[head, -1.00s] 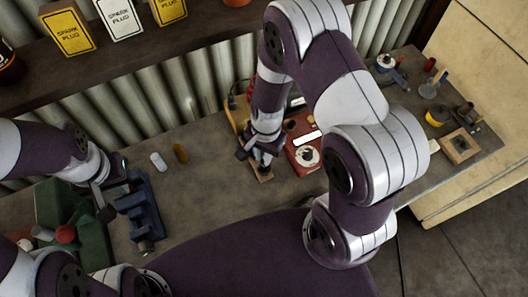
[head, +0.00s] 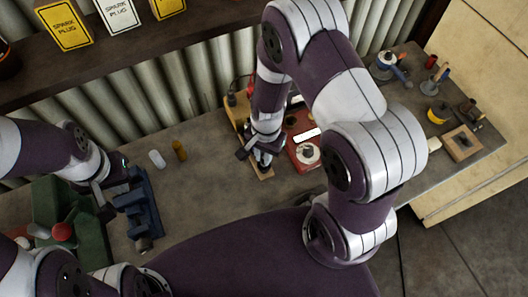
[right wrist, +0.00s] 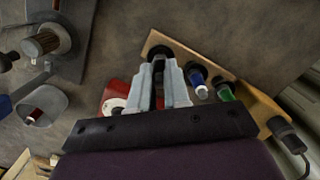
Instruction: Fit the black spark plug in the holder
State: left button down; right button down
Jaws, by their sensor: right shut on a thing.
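The wooden holder (head: 235,110) lies left of the red box; it also shows in the right wrist view (right wrist: 250,97). A blue-and-white plug (right wrist: 198,82) and a green plug (right wrist: 226,92) stand in it. My right gripper (right wrist: 159,66) is shut on a dark piece, apparently the black spark plug (right wrist: 159,72), over the holder's end. The fingers hide most of it, and I cannot tell how deep it sits. In the head view my right gripper (head: 262,162) is over the holder's near end. My left gripper (head: 106,206) is beside the blue vice; its fingers are unclear.
The red box (head: 302,152) with a dial stands close right of the holder. A blue vice (head: 140,205), a white piece (head: 157,158) and an ochre piece (head: 179,149) are at left. A wooden block (head: 461,143) lies far right. The bench between the ochre piece and the holder is clear.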

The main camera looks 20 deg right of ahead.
jog(key=shift+f+b, duration=0.65)
jog(key=shift+f, duration=0.15)
dwell(0.4)
dwell(0.4)
jog(key=c, duration=0.6)
grip_release()
notch_tip(320, 180, up, 7)
jog(key=p, duration=0.7)
jog(key=shift+r, duration=0.1)
dwell(0.4)
